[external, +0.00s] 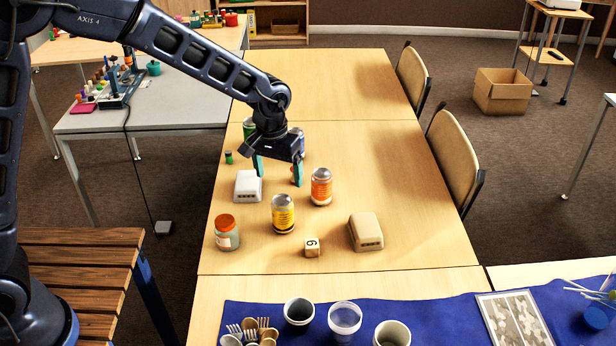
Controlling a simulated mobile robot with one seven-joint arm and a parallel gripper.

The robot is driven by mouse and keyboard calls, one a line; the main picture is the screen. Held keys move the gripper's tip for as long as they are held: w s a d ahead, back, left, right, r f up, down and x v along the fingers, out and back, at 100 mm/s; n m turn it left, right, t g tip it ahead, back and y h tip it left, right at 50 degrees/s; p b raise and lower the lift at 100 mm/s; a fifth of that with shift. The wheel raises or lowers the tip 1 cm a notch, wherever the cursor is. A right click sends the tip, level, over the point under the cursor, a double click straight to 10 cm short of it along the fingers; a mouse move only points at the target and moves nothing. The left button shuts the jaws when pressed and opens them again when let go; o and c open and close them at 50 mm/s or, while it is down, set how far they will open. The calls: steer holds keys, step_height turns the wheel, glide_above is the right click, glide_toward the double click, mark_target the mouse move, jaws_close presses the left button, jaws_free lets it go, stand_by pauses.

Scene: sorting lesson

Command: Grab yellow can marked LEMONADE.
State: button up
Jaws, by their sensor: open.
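A yellow can (283,214) with a silver top stands upright on the wooden table (345,150). Its label print is too small to read. My gripper (277,181) is open, pointing down, with its two teal fingers apart, farther back on the table than the yellow can. An orange can (321,187) stands upright to the right of the yellow can. A green can (249,128) and a bluish can (298,143) stand behind my gripper, partly hidden by it.
A jar with an orange lid (227,233), a white box-like object (248,186), a beige one (366,232) and a numbered wooden cube (312,248) surround the yellow can. Cups and cutlery lie on a blue cloth (258,315) in front. The table's right side is clear.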

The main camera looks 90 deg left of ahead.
mark_target(283, 211)
steer(key=a+f+n, duration=0.1)
steer(key=a+f, duration=0.2)
steer(key=f, duration=0.1)
steer(key=a+f+n, duration=0.1)
steer(key=a+f, duration=0.3)
steer(key=a+f+n+g, duration=0.1)
steer(key=a+f, duration=0.3)
steer(key=shift+s+a+f, duration=0.1)
steer(key=shift+a+f, duration=0.1)
steer(key=shift+f, duration=5.6)
steer(key=c, duration=1)
steer(key=shift+c, duration=0.3)
steer(key=shift+r, duration=0.15)
